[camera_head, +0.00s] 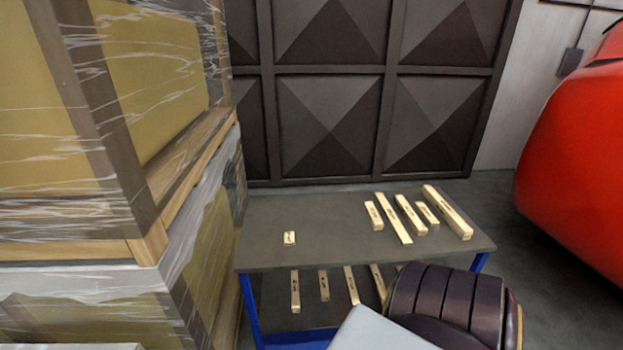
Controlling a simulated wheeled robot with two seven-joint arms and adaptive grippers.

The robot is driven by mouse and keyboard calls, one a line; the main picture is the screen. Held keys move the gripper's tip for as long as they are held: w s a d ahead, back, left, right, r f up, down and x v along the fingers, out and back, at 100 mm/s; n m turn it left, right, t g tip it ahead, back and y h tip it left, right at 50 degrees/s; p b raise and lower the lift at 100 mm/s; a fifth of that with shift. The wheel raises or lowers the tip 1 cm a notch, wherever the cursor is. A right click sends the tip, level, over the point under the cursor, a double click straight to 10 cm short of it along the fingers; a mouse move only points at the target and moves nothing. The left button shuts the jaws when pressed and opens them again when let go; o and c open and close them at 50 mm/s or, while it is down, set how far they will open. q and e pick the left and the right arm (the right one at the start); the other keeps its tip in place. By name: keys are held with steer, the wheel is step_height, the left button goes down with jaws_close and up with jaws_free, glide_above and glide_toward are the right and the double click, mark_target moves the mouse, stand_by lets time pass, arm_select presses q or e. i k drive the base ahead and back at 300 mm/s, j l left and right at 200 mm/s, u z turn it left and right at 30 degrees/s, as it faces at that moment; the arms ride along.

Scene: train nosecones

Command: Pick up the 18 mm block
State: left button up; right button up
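Several pale wooden blocks with dark printed marks lie on the top of a grey table. The marks are too small to read, so I cannot tell which block is the 18 mm one. A short block (289,238) lies alone on the left part of the top. At the right lie a short block (374,215), two longer blocks (394,218) (411,215), another short block (427,212) and the thickest, long block (448,212). Neither of my grippers is in view.
The table top (330,225) is clear in its middle. More wooden blocks (324,285) lie on the lower shelf between blue legs (250,310). Wrapped crates (150,90) stand close at left. A dark ribbed object (445,300) partly hides the table's front right. A red rounded body (580,150) stands right.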

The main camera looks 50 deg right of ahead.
mark_target(289, 236)
steer(key=i+j+z, duration=0.1)
steer(key=z, duration=0.7)
